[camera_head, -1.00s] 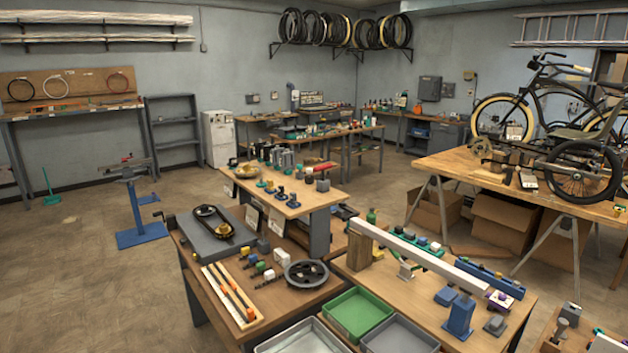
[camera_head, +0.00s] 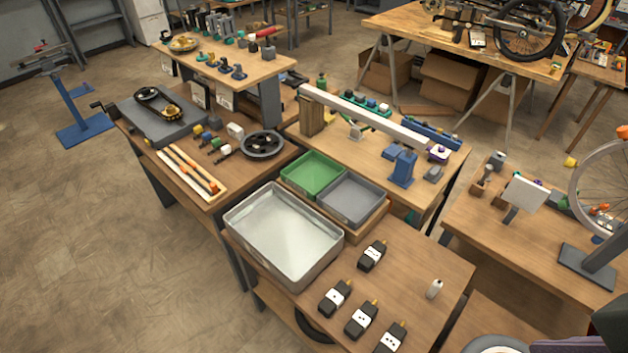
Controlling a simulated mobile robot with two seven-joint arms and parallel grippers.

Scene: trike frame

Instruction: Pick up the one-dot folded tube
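Several folded tubes, black with white dotted labels and brass-coloured valve tips, lie on the near wooden table (camera_head: 425,262). One folded tube (camera_head: 372,255) lies farthest back, right of the metal tray. Another folded tube (camera_head: 335,298) lies nearer and to the left. A third folded tube (camera_head: 361,320) lies just right of that one. One more folded tube (camera_head: 390,338) is at the bottom edge of the picture. The label dots are too small to count surely, so I cannot tell which tube has one dot. Neither of my grippers is in view.
A large empty metal tray (camera_head: 250,214) sits left of the tubes. A green tray (camera_head: 314,169) and a grey tray (camera_head: 350,195) stand behind it. A wheel stand (camera_head: 588,268) is on the right-hand table.

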